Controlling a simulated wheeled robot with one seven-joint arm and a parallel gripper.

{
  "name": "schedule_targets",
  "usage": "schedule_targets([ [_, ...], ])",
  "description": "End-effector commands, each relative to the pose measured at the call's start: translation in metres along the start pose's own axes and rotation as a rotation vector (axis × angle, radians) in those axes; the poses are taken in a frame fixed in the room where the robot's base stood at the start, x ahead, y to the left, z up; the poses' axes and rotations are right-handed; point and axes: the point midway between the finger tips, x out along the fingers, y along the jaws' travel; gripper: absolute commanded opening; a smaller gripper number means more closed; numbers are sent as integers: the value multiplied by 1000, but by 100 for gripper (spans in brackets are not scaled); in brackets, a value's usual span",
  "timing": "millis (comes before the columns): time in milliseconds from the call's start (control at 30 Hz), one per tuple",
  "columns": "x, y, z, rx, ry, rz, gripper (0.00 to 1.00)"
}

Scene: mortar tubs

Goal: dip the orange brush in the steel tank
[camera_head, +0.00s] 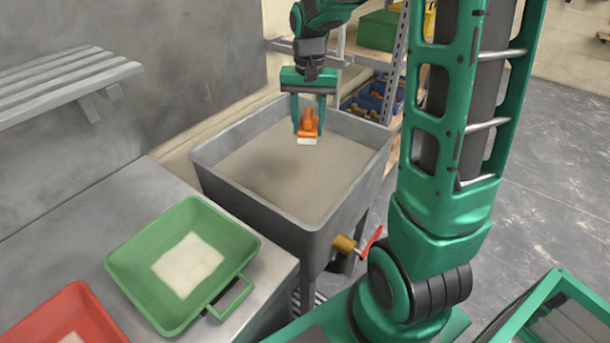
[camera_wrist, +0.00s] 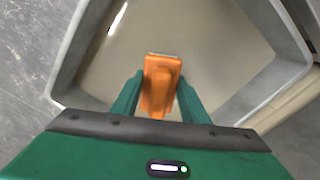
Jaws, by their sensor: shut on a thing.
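The orange brush (camera_head: 308,122) hangs below my gripper (camera_head: 308,125), which is shut on it. The brush's pale bristle end points down, above the grey-brown contents of the steel tank (camera_head: 222,181). Whether the bristles touch the surface is hard to tell; they look apart from it. In the wrist view the brush (camera_wrist: 160,84) sits between the two green fingers of my gripper (camera_wrist: 160,95), with the tank (camera_wrist: 75,50) around and below it.
A green tub (camera_head: 130,262) and a red tub (camera_head: 45,318), both with pale contents, stand on a metal bench (camera_head: 150,190) at left. A tap with a red handle (camera_head: 372,243) sticks out of the tank's front. Shelves with blue bins (camera_head: 375,98) stand behind.

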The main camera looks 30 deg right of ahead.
Motion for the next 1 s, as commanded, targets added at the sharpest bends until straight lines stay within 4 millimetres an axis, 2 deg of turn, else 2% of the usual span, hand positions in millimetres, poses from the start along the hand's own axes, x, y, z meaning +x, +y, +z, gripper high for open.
schedule_targets([
  [267, -4, 0, 0, 0, 1, 0, 22],
  [700, -38, 0, 0, 0, 1, -1, 22],
  [1000, -40, 0, 0, 0, 0, 0, 22],
])
